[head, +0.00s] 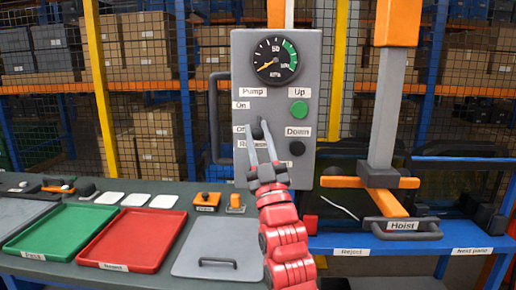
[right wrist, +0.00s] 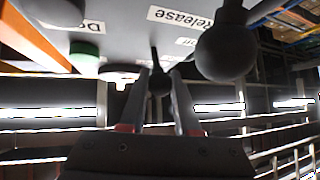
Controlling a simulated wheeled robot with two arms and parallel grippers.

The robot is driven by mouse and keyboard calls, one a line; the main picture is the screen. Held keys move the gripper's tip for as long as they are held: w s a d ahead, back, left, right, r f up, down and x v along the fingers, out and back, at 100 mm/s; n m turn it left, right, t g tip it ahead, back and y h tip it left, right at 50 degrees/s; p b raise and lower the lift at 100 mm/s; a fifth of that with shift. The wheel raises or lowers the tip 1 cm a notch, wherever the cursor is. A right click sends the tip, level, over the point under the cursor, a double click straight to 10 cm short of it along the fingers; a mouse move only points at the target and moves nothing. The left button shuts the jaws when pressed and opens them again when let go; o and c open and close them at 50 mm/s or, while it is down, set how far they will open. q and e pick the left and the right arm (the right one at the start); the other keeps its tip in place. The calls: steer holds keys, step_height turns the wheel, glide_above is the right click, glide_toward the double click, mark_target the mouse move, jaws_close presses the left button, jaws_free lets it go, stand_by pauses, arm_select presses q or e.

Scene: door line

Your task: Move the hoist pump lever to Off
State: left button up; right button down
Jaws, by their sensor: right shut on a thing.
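The grey hoist panel (head: 310,75) stands upright at the centre, with labels Pump, On, Off and Release. My right gripper (head: 259,138) reaches up to the panel with its fingers around the dark pump lever (head: 257,130). In the right wrist view, the lever's small black knob (right wrist: 160,82) sits between the fingertips of the gripper (right wrist: 160,85), which is shut on it. In the head view the lever is near the height of the Off label (head: 239,128); the fingers partly hide it, so its exact setting is unclear. My left gripper is not in view.
The gauge (head: 273,60) tops the panel; the green Up button (head: 298,108) and black Down button (head: 297,148) are to the right. A dark bar handle (head: 214,120) is at its left. A green tray (head: 60,230) and red tray (head: 130,238) lie on the bench.

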steer(key=shift+y, duration=0.3)
steer(key=c, duration=0.6)
jaws_free()
steer(key=shift+w, duration=0.1)
steer(key=b+v, duration=0.2)
steer(key=v, duration=1.5)
steer(key=shift+f, duration=0.25)
